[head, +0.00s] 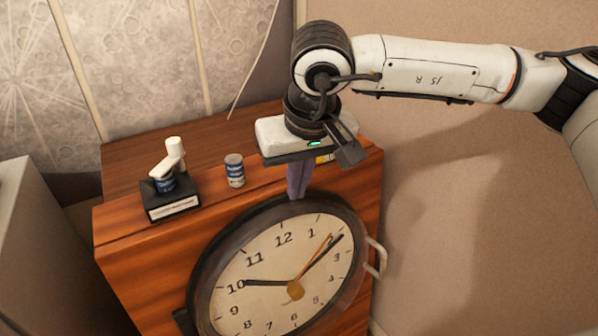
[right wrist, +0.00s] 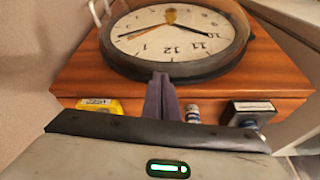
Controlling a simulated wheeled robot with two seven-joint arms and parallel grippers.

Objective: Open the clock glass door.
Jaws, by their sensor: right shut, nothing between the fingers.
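A round clock (head: 262,265) with a dark rim, cream face and glass door is set on the front of a wooden cabinet. A pale handle (head: 377,258) sticks out at the right of its rim. The glass door looks closed against the face. The clock also shows upside down in the right wrist view (right wrist: 185,45), with the handle (right wrist: 96,12) at its upper left. My right gripper (head: 298,195) points down at the top edge of the clock rim, its fingers together and empty. I cannot tell whether the fingertips touch the rim. My left gripper is not in view.
On the cabinet top (head: 125,215) stand a small can (head: 235,170) and a trophy-like object on a black base (head: 172,205). A yellow item (head: 325,158) lies partly hidden behind my right gripper. A grey box (head: 35,250) stands left. A wall is to the right, with open room beside the handle.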

